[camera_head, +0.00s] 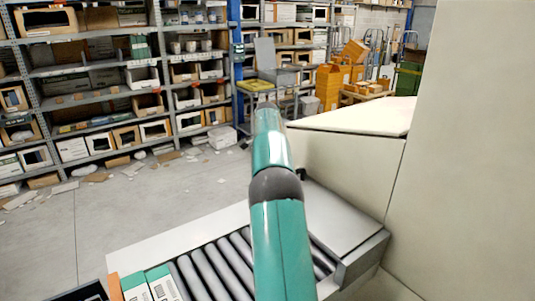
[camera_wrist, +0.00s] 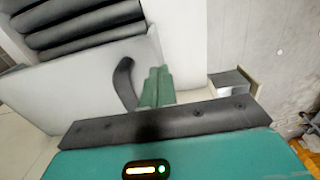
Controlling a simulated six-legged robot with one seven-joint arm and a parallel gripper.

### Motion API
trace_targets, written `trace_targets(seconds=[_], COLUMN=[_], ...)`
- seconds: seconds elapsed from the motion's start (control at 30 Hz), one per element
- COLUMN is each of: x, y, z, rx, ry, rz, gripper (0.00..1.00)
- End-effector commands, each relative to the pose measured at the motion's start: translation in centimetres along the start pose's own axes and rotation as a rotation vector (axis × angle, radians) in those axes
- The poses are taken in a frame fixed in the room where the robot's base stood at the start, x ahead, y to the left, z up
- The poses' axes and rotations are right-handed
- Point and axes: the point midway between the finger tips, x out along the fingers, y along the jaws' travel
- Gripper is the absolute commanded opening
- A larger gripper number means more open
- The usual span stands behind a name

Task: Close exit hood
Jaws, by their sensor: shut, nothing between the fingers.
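A large off-white machine housing (camera_head: 460,150) fills the right of the head view. A pale slanted panel (camera_head: 365,117), which looks like the exit hood, juts from it above the conveyor's end; its hinge and exact angle are not clear. In the wrist view my gripper (camera_wrist: 157,72) shows as green ridged fingers, shut and empty. A dark curved piece (camera_wrist: 125,84), perhaps a handle, lies just left of them against a pale flat panel (camera_wrist: 75,88). I cannot tell whether they touch. My arm hides the gripper in the head view.
A roller conveyor (camera_head: 215,265) runs below my arm, with white-and-green boxes (camera_head: 150,285) at its near left. Dark rollers (camera_wrist: 80,25) show at the wrist view's top left. Shelving racks (camera_head: 110,85) stand behind. Scraps litter the floor (camera_head: 150,205) by the racks.

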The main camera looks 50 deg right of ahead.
Motion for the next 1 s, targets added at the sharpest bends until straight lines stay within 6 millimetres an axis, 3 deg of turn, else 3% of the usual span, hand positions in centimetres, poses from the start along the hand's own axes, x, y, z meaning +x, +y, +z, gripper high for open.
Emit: trace_targets(seconds=[0.17,0.4,0.63,1.0], x=[-4.2,-7.4,-8.8,-9.1], y=[-0.1,-0.1,0.0,0.1], z=[0.0,-0.1,0.0,0.1], rx=[-0.001,0.001,0.000,-0.001], ry=[0.007,0.008,0.008,0.008], rz=[-0.009,-0.012,-0.013,-0.013], gripper=[0.00,0.00,0.00,0.00])
